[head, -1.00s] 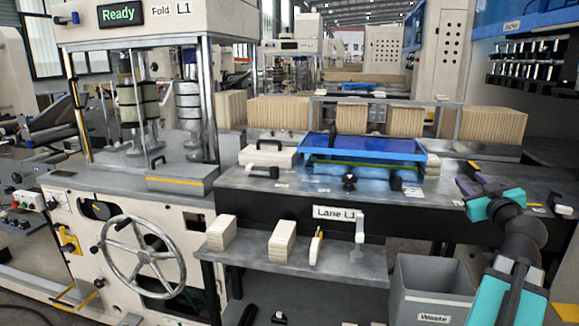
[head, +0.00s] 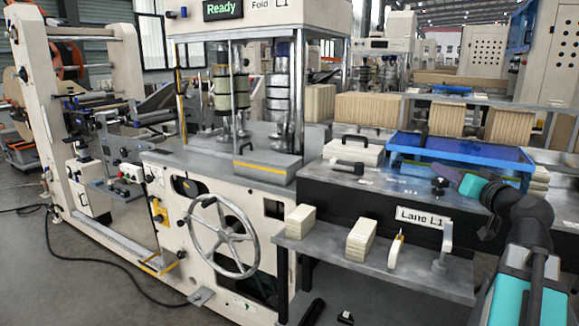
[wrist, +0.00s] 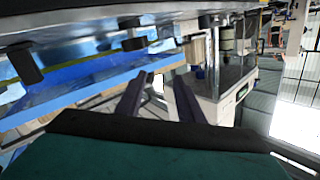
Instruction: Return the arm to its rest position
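My arm, dark with teal parts, reaches up from the lower right of the head view. My gripper (head: 444,173) is at its end, in front of the blue tray (head: 455,150) and above the dark-fronted lane table. In the wrist view my gripper (wrist: 158,92) shows two dark fingers standing apart with nothing between them. It is open and empty. The fingertips look small in the head view, and how far they are from the table top is hard to tell.
A shelf (head: 370,265) below the Lane L1 sign (head: 423,217) holds several pale blocks. Left of it stands the Fold L1 machine with a handwheel (head: 221,236) and a Ready display (head: 222,8). A cable (head: 95,265) lies on the open floor at left.

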